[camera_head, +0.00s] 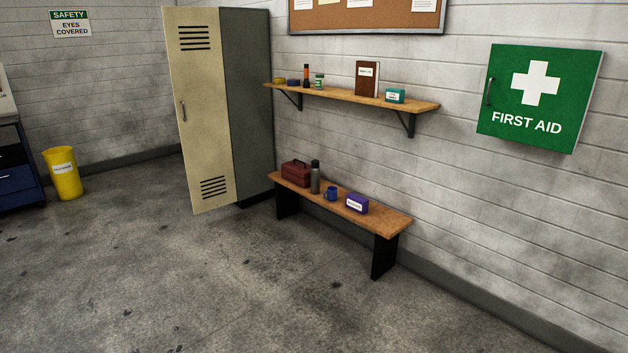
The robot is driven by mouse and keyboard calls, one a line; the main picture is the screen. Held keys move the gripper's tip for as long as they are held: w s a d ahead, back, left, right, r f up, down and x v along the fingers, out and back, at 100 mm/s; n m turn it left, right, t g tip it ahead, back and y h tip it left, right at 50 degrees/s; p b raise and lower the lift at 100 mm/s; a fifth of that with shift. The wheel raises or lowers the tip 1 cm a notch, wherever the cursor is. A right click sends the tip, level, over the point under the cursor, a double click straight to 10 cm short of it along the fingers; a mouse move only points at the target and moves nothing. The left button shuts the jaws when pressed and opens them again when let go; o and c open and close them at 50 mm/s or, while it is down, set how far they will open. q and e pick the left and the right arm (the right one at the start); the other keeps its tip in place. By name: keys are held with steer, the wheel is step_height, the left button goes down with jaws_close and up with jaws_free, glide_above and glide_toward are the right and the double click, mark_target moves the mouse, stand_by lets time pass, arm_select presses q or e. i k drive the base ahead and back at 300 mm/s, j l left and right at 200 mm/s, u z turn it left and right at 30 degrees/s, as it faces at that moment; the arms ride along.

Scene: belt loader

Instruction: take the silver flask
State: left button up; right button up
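A flask (315,178) stands upright on the wooden bench (385,221) against the wall. It looks grey-silver with a dark top. It stands between a dark red box (296,173) on its left and a blue mug (330,194) on its right. Neither of my grippers shows in the head view, and nothing holds the flask.
A purple box (357,203) sits right of the mug. A wall shelf (420,105) with small items hangs above the bench. A tall locker (202,110) stands left of the bench. A yellow bin (64,176) is far left. The floor before the bench is clear.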

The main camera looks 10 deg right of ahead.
mark_target(315, 170)
steer(key=i+u, duration=0.2)
steer(key=i, duration=0.4)
steer(key=i+j+u, duration=0.15)
steer(key=i, duration=1.7)
steer(key=i+z, duration=0.1)
steer(key=i, duration=0.85)
steer(key=i+j+z, duration=0.1)
steer(key=i, duration=0.8)
steer(key=i+j+z, duration=0.1)
steer(key=i+z, duration=0.35)
steer(key=i+j+z, duration=0.2)
steer(key=z, duration=0.2)
steer(key=i+j+z, duration=0.65)
steer(key=j+z, duration=0.2)
steer(key=l, duration=0.1)
